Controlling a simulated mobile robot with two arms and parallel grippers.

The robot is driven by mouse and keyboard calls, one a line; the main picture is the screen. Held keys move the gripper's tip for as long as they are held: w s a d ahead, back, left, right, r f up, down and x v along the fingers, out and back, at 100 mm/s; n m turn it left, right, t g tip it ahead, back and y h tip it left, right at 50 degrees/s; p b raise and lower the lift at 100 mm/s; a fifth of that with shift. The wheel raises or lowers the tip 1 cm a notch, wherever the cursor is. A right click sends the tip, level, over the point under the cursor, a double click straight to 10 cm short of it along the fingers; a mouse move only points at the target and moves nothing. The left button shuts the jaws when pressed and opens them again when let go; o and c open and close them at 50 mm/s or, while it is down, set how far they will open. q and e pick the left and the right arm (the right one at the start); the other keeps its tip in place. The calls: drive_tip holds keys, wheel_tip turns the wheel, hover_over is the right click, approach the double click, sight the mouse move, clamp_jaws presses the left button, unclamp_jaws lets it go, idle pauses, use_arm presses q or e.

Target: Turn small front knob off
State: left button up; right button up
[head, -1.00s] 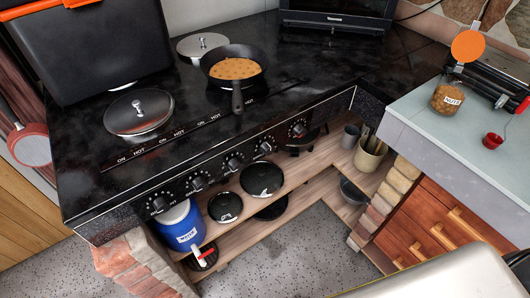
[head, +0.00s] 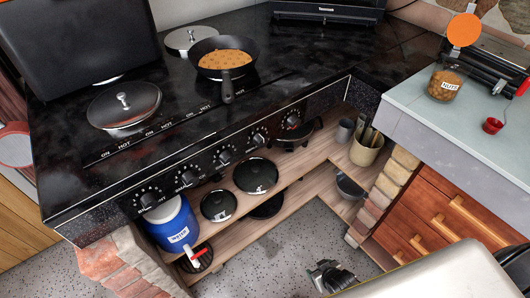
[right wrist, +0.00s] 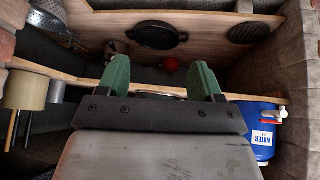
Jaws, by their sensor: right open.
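A row of several black knobs runs along the stove's front panel. In the head view they are the far-left knob (head: 148,200), the second knob (head: 187,178), the middle knob (head: 223,157), the fourth knob (head: 258,139) and the far-right knob (head: 292,121). I cannot tell which one is the small front knob. My right gripper (head: 331,275) is low over the floor in front of the shelves, apart from the knobs. In the right wrist view, its green fingers (right wrist: 164,76) are spread and empty. No knob shows clearly there. My left gripper is not in view.
A frying pan (head: 228,58) and a lidded burner (head: 124,107) are on the stove top. A blue water jug (head: 172,224) stands below the knobs at left. The grey counter (head: 440,125) and drawers (head: 425,225) are at right. Floor before the shelves is open.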

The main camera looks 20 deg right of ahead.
drive_tip(key=w+r+t+y+b, duration=0.1)
drive_tip(key=w+r+t+b, duration=0.25)
drive_tip(key=w+r, duration=0.8)
drive_tip(key=n+t+y+b, duration=0.2)
drive_tip(key=t+y+b, duration=0.3)
drive_tip(key=t, duration=0.2)
approach(264, 144)
drive_tip(key=x, duration=0.8)
drive_tip(key=shift+b, duration=0.3)
drive_tip(key=shift+w+a+r, duration=0.1)
drive_tip(key=shift+w+a, duration=0.2)
drive_tip(key=shift+w, duration=0.35)
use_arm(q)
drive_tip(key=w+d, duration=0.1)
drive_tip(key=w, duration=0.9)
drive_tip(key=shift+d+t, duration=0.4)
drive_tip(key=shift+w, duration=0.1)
use_arm(e)
drive_tip(key=c, duration=0.9)
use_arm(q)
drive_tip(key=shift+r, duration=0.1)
